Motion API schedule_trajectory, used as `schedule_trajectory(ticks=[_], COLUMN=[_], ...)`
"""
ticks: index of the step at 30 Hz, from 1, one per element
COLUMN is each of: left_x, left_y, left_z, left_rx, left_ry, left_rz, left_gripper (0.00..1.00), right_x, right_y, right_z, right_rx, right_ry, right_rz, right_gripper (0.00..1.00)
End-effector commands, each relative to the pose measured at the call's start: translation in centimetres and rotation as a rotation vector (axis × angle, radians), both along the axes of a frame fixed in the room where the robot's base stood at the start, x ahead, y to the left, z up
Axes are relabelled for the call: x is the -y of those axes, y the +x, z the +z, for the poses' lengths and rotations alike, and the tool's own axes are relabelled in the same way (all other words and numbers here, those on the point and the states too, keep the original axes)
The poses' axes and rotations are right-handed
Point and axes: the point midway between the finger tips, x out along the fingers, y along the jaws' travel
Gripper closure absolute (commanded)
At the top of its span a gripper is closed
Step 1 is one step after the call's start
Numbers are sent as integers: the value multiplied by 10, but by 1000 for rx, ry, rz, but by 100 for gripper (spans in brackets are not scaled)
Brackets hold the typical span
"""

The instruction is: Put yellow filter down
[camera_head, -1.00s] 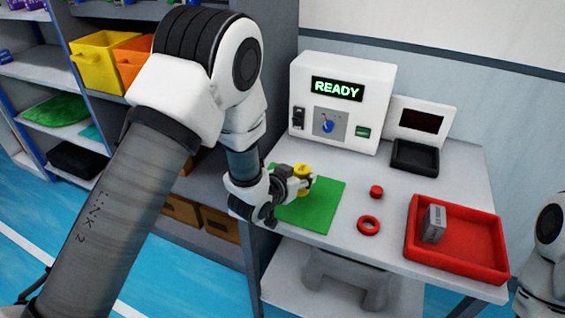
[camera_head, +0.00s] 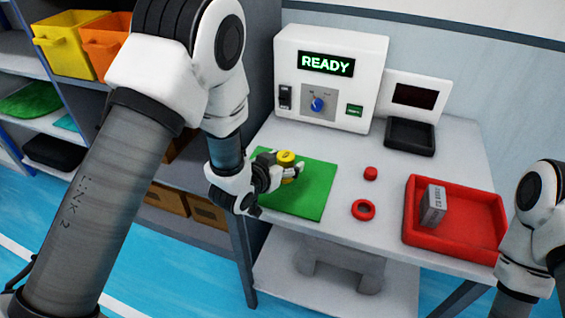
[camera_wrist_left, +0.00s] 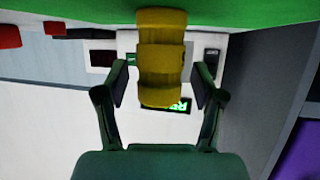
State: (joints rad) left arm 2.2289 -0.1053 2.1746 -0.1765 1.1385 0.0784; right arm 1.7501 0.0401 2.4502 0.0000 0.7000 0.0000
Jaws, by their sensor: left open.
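The yellow filter (camera_head: 286,157), a stacked cylindrical part, stands upright on the green mat (camera_head: 305,203) on the table. In the left wrist view, the filter (camera_wrist_left: 161,55) shows between my left fingers, its base against the green mat (camera_wrist_left: 250,12). My left gripper (camera_head: 288,174) is low over the mat, its fingers around the filter's sides. The left gripper (camera_wrist_left: 160,88) is open, with a gap on both sides of the filter. Part of the filter is hidden by the fingers in the head view. My right arm shows at the right edge; its gripper is out of view.
A white machine (camera_head: 330,75) reading READY stands behind the mat, with a small screen unit (camera_head: 410,125) beside it. A red cap (camera_head: 371,173), a red ring (camera_head: 363,210) and a red tray (camera_head: 475,248) with a grey box (camera_head: 432,207) lie to the right.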

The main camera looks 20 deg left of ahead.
Motion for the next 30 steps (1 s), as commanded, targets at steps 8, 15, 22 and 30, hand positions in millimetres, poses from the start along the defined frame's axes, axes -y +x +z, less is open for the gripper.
schedule_trajectory(ticks=[8,15,22,30], left_x=[-9,-20,-24,-25], left_y=[-36,-87,-103,-108], left_z=[15,49,51,46], left_rx=[-2,-8,-4,0], left_ry=[-1,-2,-2,0], left_rz=[2,-2,-1,0], left_gripper=[32,32,32,32], right_x=[0,0,0,0], right_y=[0,-1,0,0], right_z=[-4,23,66,70], right_rx=[0,-2,1,0], right_ry=[0,0,0,0], right_rz=[0,0,0,0], right_gripper=[100,100,100,100])
